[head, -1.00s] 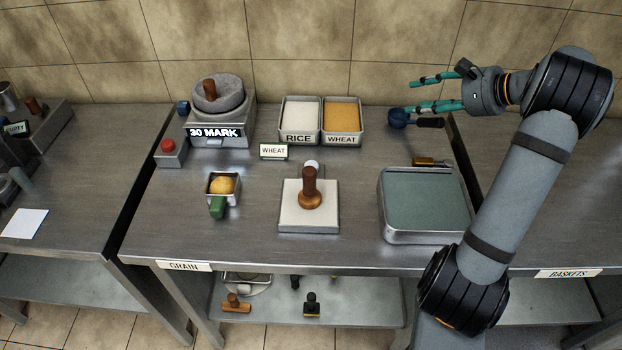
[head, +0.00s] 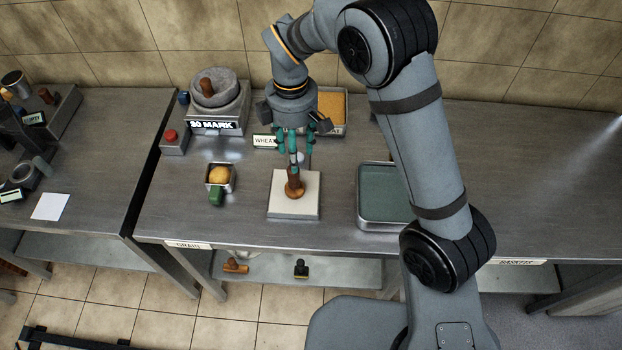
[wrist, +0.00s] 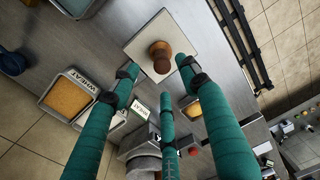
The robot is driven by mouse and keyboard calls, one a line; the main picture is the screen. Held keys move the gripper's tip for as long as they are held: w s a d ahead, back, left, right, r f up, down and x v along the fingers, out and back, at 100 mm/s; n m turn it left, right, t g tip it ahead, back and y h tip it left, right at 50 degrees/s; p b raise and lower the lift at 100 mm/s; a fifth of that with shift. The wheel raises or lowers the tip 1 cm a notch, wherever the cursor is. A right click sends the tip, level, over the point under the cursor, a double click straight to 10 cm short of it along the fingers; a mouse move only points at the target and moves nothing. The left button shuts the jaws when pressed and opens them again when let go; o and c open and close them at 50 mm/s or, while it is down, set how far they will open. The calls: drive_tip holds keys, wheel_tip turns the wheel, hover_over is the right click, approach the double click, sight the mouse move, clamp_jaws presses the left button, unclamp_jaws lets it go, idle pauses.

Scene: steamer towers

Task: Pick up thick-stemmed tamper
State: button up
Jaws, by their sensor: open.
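A brown wooden tamper (head: 294,185) with a stout stem and a round base stands upright on a white square pad (head: 293,207) on the middle table. It also shows in the wrist view (wrist: 160,58), ahead of the fingers and between their tips. My gripper (head: 294,150) has teal fingers that point down, spread and empty, just above and behind the tamper's top. Its fingertips partly cover the top of the stem in the head view. I cannot tell whether any finger touches it.
A green-handled metal cup (head: 219,178) with a yellow filling stands left of the pad. A green-surfaced tray (head: 383,193) is on the right. The wheat bin (head: 332,112) and a stone bowl on a scale (head: 214,90) stand behind. Smaller stamp-like tools (head: 301,269) lie on the lower shelf.

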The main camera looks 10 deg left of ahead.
sight(293, 175)
drive_tip(key=shift+w+a+n, duration=0.3)
drive_tip(key=shift+w+n, duration=0.05)
drive_tip(key=shift+n, duration=0.45)
drive_tip(key=shift+s+a+f+n, duration=0.15)
drive_tip(key=shift+a+n, duration=0.1)
drive_tip(key=shift+n, duration=0.15)
wheel_tip(293, 175, down, 4)
drive_tip(key=shift+d+f+p, duration=0.15)
drive_tip(key=shift+f+p, duration=0.05)
drive_tip(key=shift+p, duration=0.25)
drive_tip(key=shift+s+f+p, duration=0.1)
drive_tip(key=shift+f+p, duration=0.2)
drive_tip(key=shift+f, duration=0.2)
drive_tip(key=shift+s+f+p, duration=0.2)
drive_tip(key=shift+f+p, duration=0.7)
drive_tip(key=shift+f, duration=1.45)
drive_tip(key=shift+c, duration=1.1)
clamp_jaws()
